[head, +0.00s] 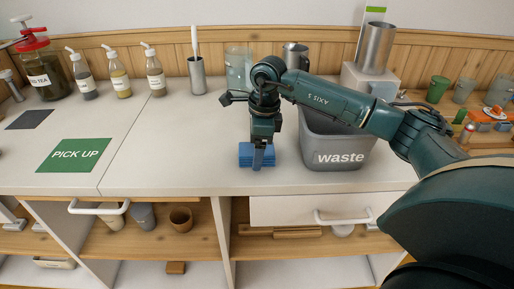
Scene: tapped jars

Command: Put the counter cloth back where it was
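The counter cloth (245,155) is a blue folded stack lying flat on the white counter, left of the grey waste bin. My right gripper (259,158) comes in from the right and points straight down at the cloth. A finger covers the middle of the cloth's front side. The fingers line up one behind the other, so I cannot tell whether they are open or shut on the cloth. My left gripper is not in view.
The waste bin (338,158) stands close to the right of the cloth. A green PICK UP mat (74,155), a dark mat (29,119) and pump bottles (120,81) are on the left. A glass jar (237,68) and metal cup (196,76) stand behind. The counter left of the cloth is clear.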

